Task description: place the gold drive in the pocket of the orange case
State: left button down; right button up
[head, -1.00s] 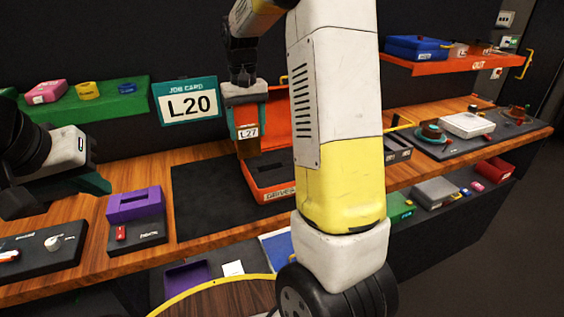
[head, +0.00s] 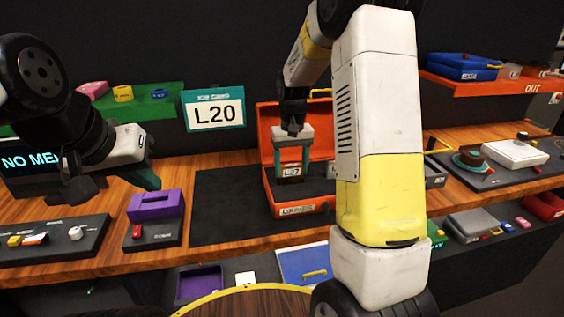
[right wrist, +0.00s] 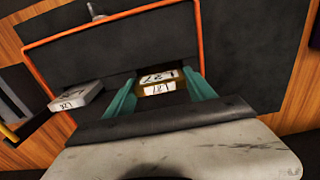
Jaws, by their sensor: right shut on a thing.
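The orange case (head: 268,140) stands open on the black mat, its lid raised at the back and its dark insert facing up. My right gripper (head: 292,168) is over the case, pointing down, with its teal fingers shut on the gold drive (right wrist: 158,86), which bears an L27 label. In the head view that label shows between the fingers. How far the drive's lower end is from the pocket cannot be told, since the pocket is hidden. My left gripper (head: 115,185) is at the left above the bench, away from the case; its finger gap is unclear.
A grey drive (right wrist: 77,97) lies at the left in the right wrist view. A purple holder (head: 155,206) and a black tray with small parts (head: 60,240) are on the bench's left. A job card (head: 213,108) reads L20. My right arm hides part of the bench.

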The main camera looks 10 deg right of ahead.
jog(key=shift+f, duration=0.25)
jog(key=o, duration=1.5)
jog(key=shift+f, duration=0.15)
notch_tip(320, 180, up, 11)
jog(key=shift+r, duration=0.15)
jog(key=s+r+t+y, duration=0.1)
jog(key=s+r+t, duration=0.1)
jog(key=s+r, duration=0.35)
jog(key=s+r+t+y, duration=0.1)
jog(key=s+r, duration=0.1)
jog(key=s, duration=0.6)
jog(key=s+t, duration=0.1)
jog(key=s, duration=0.2)
jog(key=s+a+f+t, duration=0.1)
jog(key=s, duration=0.3)
jog(key=s+a+t, duration=0.1)
jog(key=s, duration=0.2)
jog(key=shift+s+a+f, duration=0.1)
jog(key=shift+s+f, duration=0.15)
jog(key=shift+s, duration=0.15)
